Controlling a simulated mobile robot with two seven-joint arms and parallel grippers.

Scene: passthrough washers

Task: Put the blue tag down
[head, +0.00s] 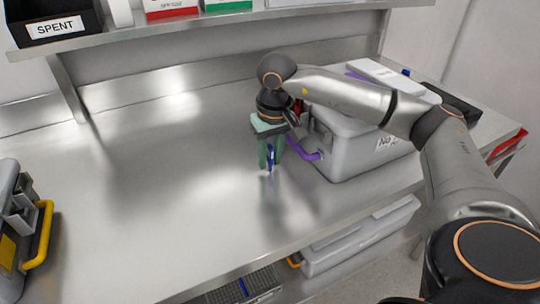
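The blue tag (270,158) is a small dark-blue piece between the green fingers of my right gripper (269,164). The gripper points down over the steel bench (160,170), left of a grey case. The fingers appear shut on the tag. I cannot tell whether the tag's lower end touches the bench or hangs just above it. My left gripper is not in view.
A grey case (345,150) with a purple handle (302,149) stands close right of the gripper. Another case with a yellow handle (40,236) is at the left edge. A black SPENT bin (55,20) is on the shelf. The bench's middle is clear.

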